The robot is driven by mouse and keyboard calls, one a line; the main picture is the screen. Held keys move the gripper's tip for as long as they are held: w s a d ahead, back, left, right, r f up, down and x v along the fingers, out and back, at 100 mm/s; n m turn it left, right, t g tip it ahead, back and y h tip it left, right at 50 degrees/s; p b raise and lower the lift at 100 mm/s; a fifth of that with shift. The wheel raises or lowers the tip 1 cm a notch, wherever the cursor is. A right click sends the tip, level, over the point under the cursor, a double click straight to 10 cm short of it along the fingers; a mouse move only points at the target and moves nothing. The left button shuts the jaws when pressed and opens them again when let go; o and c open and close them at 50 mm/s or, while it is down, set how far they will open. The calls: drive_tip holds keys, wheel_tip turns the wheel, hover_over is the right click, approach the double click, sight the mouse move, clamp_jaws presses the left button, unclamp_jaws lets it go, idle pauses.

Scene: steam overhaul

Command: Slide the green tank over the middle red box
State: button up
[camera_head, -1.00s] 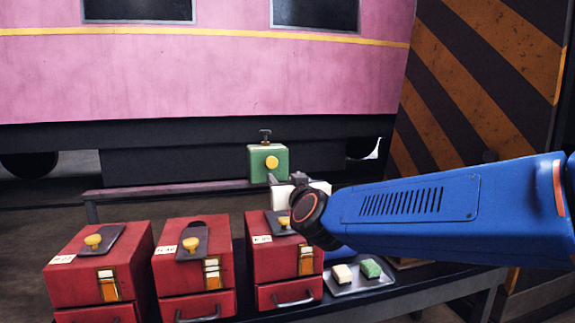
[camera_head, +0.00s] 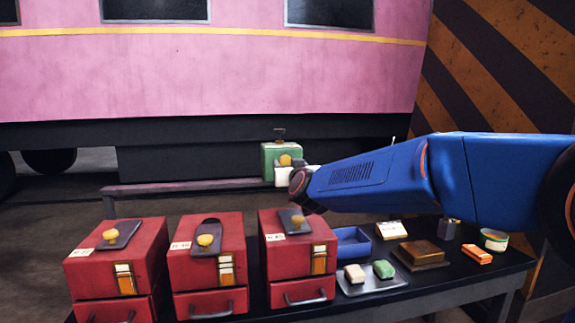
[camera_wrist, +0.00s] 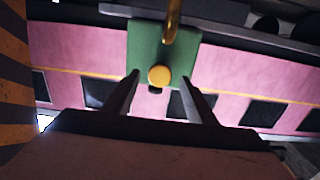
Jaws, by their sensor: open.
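The green tank (camera_head: 270,156) stands on the back shelf, with a yellow knob on its front and a dark fitting on top. In the wrist view the tank (camera_wrist: 144,45) lies ahead, its yellow knob (camera_wrist: 159,75) between the fingers. My gripper (camera_wrist: 157,80) is open; whether the fingers touch the knob I cannot tell.
Similar red boxes stand at left (camera_head: 100,272) and right (camera_head: 283,263). Right of them are a blue tray (camera_head: 352,250), a metal tray (camera_head: 375,288) with two small blocks, a brown block (camera_head: 422,252) and a tin (camera_head: 493,241). A pink carriage (camera_head: 200,75) stands behind.

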drive_tip(key=shift+x, duration=1.05)
drive_tip(key=shift+c, duration=0.6)
clamp_jaws()
drive_tip(key=s+a, duration=0.3)
drive_tip(key=a, duration=0.9)
drive_tip(key=s+a, duration=0.4)
drive_tip(key=a, duration=0.8)
drive_tip(key=shift+o, duration=0.6)
unclamp_jaws()
